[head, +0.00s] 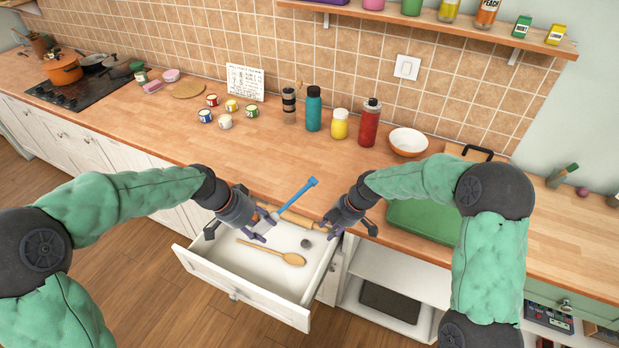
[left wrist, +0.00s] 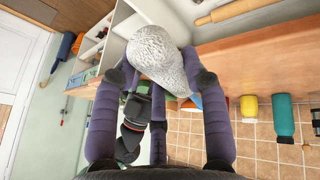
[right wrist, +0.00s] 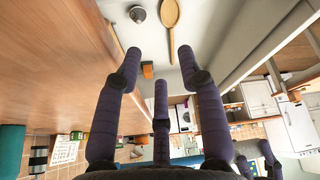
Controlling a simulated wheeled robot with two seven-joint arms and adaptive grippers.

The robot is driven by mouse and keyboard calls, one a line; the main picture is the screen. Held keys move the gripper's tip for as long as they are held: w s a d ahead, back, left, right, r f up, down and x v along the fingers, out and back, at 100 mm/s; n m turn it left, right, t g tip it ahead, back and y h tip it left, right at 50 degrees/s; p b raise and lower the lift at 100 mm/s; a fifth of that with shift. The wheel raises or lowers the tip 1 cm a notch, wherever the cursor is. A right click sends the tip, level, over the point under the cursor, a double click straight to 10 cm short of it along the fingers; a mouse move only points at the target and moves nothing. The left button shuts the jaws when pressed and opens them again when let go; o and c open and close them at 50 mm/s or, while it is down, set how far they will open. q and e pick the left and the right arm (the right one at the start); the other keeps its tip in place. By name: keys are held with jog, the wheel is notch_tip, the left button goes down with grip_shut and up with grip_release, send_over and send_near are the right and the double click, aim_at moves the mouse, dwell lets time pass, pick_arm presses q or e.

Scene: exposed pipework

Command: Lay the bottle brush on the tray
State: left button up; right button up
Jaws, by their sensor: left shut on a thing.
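The bottle brush has a blue handle (head: 299,196) that sticks up and to the right from my left gripper (head: 262,225) in the head view. Its white bristly head (left wrist: 160,50) fills the space between my left fingers in the left wrist view. The left gripper is shut on the brush, above the open drawer. A green flat thing (head: 422,222) on the counter looks like the tray; my right arm hides part of it. My right gripper (head: 350,222) is near the counter's front edge; its fingers are apart and empty in the right wrist view (right wrist: 158,60).
The open drawer (head: 245,290) holds a wooden spoon (head: 280,256), a rolling pin (head: 298,220) and a small dark round thing (head: 306,243). An orange-white bowl (head: 408,142), red flask (head: 370,124), yellow jar (head: 339,125) and teal bottle (head: 313,109) stand behind. The counter's middle is clear.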

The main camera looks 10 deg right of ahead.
jog(key=w+a+r+n+y, duration=0.1)
jog(key=a+r+n, duration=0.15)
jog(key=r, duration=0.25)
jog(key=w+a+r+n, duration=0.1)
jog(key=w+r+n, duration=0.15)
jog(key=r, duration=0.25)
jog(key=n+g+y, duration=0.1)
jog(key=n+y, duration=0.1)
jog(key=n, duration=0.4)
send_near(284, 205)
jog(key=v, duration=0.2)
jog(key=x, duration=1.1)
jog(key=shift+w+a+f, duration=0.2)
jog(key=shift+f, duration=0.05)
jog(key=shift+c, duration=0.3)
grip_shut()
pick_arm(q)
jog(key=o, duration=1.2)
